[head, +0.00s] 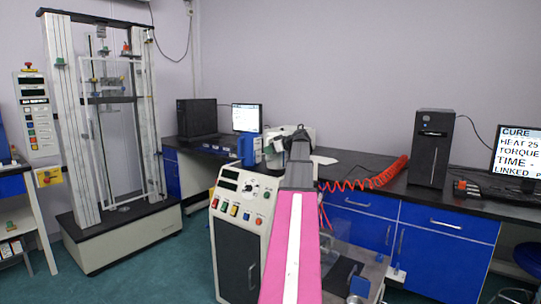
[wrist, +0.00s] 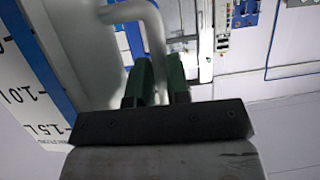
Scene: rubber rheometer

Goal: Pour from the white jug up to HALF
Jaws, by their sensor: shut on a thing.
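My gripper (wrist: 158,82) is shut on the handle of the white jug (wrist: 88,45), with one green fingertip on each side of the handle in the wrist view. The jug's pale body fills the upper left there; its mouth and contents are hidden. Left of it stands a white face with a blue edge and printed litre marks (wrist: 18,90), including 1.0 L and 1.5 L. A pale rounded shape (head: 272,143) beside my arm's end may be the jug. No liquid level shows.
A black bench top (head: 350,170) runs along the wall. A white control cabinet (head: 240,225) stands in front of it. A red coiled hose (head: 375,176) and a black computer tower (head: 430,148) are to the right. A tall test frame (head: 112,130) stands left.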

